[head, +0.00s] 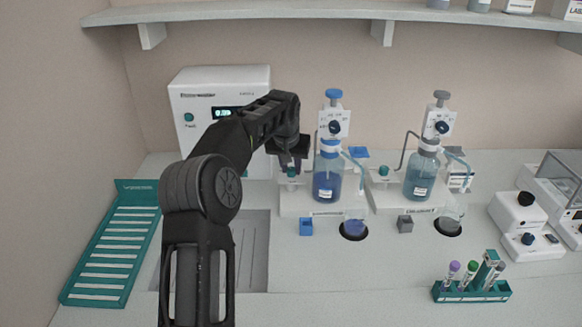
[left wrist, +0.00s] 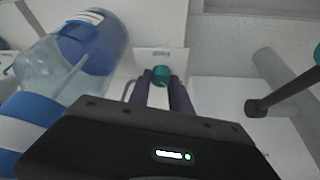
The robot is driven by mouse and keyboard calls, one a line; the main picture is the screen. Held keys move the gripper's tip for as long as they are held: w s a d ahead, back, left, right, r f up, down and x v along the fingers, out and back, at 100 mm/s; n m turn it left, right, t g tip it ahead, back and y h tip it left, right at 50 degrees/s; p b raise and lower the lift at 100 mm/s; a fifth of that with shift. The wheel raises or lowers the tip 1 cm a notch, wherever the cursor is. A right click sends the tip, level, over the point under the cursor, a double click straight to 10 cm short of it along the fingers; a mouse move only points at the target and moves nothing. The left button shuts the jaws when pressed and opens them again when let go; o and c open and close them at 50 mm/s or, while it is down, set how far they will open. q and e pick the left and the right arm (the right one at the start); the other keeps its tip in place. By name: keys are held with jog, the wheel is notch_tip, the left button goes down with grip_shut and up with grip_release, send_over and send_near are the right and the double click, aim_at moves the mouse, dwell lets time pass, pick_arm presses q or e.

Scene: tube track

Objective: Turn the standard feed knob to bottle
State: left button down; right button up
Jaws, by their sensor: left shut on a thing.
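A small teal knob (head: 291,172) sits at the left of the white base (head: 322,209) of the blue-bottle station. My left gripper (head: 290,160) reaches down over it from above. In the left wrist view the teal knob (left wrist: 160,75) is between the two dark fingertips (left wrist: 162,83), and the gripper is shut on it. The blue bottle (head: 328,178) stands just right of the gripper; it also shows in the left wrist view (left wrist: 90,42). The labels are too small to read, and the knob's pointing direction cannot be told. My right gripper is out of view.
A second station with a grey-topped bottle (head: 421,174) and its own teal knob (head: 383,171) stands to the right. A white display box (head: 195,100) is behind my arm. A teal tube rack (head: 472,292) and green slotted tray (head: 112,245) are on the counter.

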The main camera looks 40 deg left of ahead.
pick_arm(q)
jog(key=shift+r, duration=0.1)
jog(key=c, duration=1.2)
grip_release()
jog(key=shift+b+v, duration=0.55)
jog(key=shift+v, duration=3.3)
